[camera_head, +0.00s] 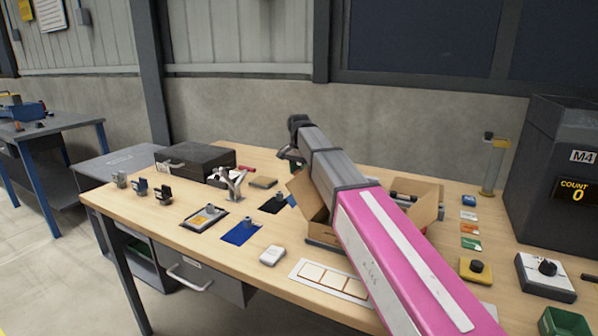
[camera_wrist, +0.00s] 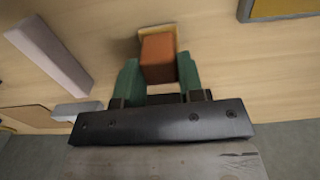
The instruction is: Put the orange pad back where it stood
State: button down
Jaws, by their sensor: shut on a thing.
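In the wrist view, my gripper (camera_wrist: 158,72) has its two green fingers closed on the sides of an orange-brown block (camera_wrist: 158,50), which I take as the orange pad. A thin yellowish edge shows along its far side, over the wooden table. I cannot tell whether it touches the table. In the head view, my gripper (camera_head: 289,156) is at the far end of my arm, above the back of the table near the grey-black box. The pad does not show clearly there; my arm hides part of that area.
On the wooden table (camera_head: 180,215) are a dark box (camera_head: 195,158), a silver forked stand (camera_head: 234,184), a blue mat (camera_head: 242,233), a dark-framed plate (camera_head: 205,218) and a white block (camera_head: 272,255). An open cardboard box (camera_head: 427,203) stands behind my arm.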

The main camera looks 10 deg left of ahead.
aim_at(299, 171)
jog(key=shift+f, duration=0.2)
jog(key=c, duration=0.7)
grip_release()
jog(key=shift+c, duration=0.2)
notch_tip(299, 171, up, 12)
jog(key=shift+r, duration=0.15)
